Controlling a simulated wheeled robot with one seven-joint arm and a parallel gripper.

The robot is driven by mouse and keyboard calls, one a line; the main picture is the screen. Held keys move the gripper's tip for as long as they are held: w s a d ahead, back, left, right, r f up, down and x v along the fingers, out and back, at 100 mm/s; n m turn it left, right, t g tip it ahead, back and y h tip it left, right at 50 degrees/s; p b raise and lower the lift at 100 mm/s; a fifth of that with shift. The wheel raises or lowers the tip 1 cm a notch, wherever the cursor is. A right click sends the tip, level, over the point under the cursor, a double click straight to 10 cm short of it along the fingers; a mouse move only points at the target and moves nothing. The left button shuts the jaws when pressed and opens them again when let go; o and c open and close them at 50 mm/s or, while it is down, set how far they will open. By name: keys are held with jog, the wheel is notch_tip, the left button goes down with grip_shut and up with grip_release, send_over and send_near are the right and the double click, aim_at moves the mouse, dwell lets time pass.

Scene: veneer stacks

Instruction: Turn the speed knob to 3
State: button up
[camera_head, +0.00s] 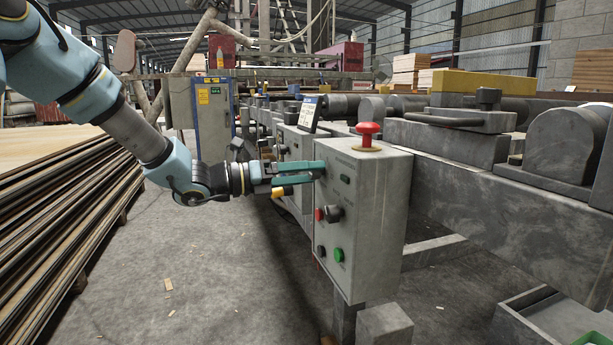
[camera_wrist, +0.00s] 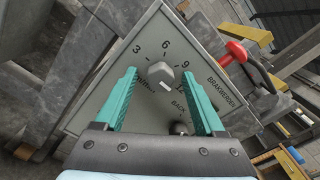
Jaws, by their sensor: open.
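The speed knob (camera_wrist: 166,78) is a small grey knob on a grey panel, with the figures 3, 6, 9 and 12 around it in the wrist view. A pale mark shows on its lower edge. Which figure it points to I cannot tell. My gripper (camera_wrist: 158,74) is open, its teal fingers on either side of the knob in that view. Contact is not clear. In the head view my gripper (camera_head: 322,168) is at the upper left of the grey control box (camera_head: 380,210). I cannot make out the dial there.
A red mushroom button (camera_head: 368,133) stands on top of the box. A black knob (camera_head: 333,213) and a green button (camera_head: 338,254) are lower on its face. Stacked sheets (camera_head: 60,215) lie at the left. The floor between is mostly open.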

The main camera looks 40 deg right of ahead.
jog(key=shift+c, duration=0.4)
grip_shut()
